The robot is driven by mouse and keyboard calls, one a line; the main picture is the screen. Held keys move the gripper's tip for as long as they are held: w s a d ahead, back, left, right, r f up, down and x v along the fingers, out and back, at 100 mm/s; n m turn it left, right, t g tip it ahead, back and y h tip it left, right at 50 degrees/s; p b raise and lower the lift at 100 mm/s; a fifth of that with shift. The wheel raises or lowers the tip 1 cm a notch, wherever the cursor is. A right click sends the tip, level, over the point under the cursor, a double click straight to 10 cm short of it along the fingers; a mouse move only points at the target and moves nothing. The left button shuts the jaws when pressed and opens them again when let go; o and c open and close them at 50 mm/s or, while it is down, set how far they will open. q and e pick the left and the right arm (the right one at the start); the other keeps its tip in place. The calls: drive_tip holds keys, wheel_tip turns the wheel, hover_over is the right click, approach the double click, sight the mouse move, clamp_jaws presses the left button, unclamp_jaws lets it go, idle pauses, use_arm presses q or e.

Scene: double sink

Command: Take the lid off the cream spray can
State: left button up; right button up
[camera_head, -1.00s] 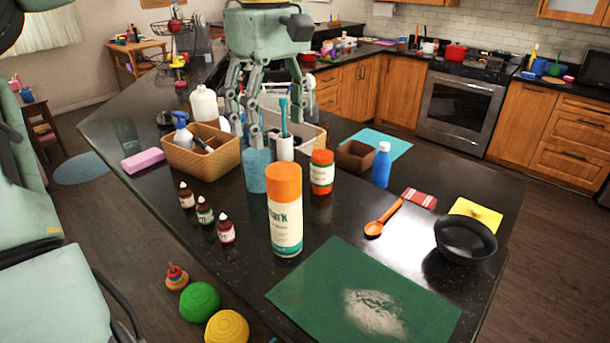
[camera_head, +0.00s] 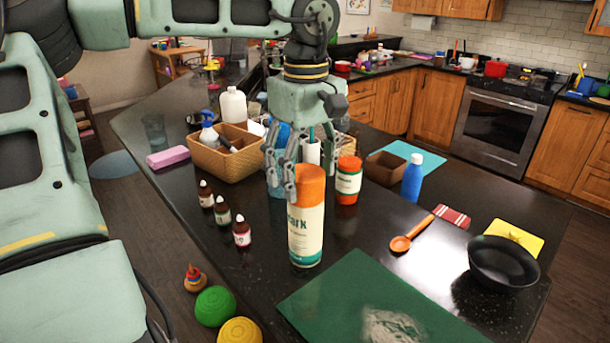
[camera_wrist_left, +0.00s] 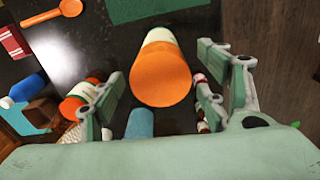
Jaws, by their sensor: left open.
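The cream spray can (camera_head: 305,228) stands upright on the dark counter, with its orange lid (camera_head: 310,184) on top. The left gripper is open and empty. My right gripper is not seen.
An orange-capped bottle (camera_head: 348,180) stands just behind the can, and small dropper bottles (camera_head: 241,232) stand to its left. A wicker basket (camera_head: 222,163) is behind. A green mat (camera_head: 350,290), black bowl (camera_head: 502,262) and orange spoon (camera_head: 410,236) lie to the right.

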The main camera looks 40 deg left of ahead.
use_arm(q)
drive_tip(key=shift+w+f, duration=0.25)
drive_tip(key=shift+f, duration=0.7)
drive_tip(key=shift+s, duration=0.1)
drive_tip(key=shift+c, duration=0.4)
drive_tip(key=shift+r, duration=0.1)
drive_tip(key=shift+c, duration=1)
drive_tip(key=c, duration=0.6)
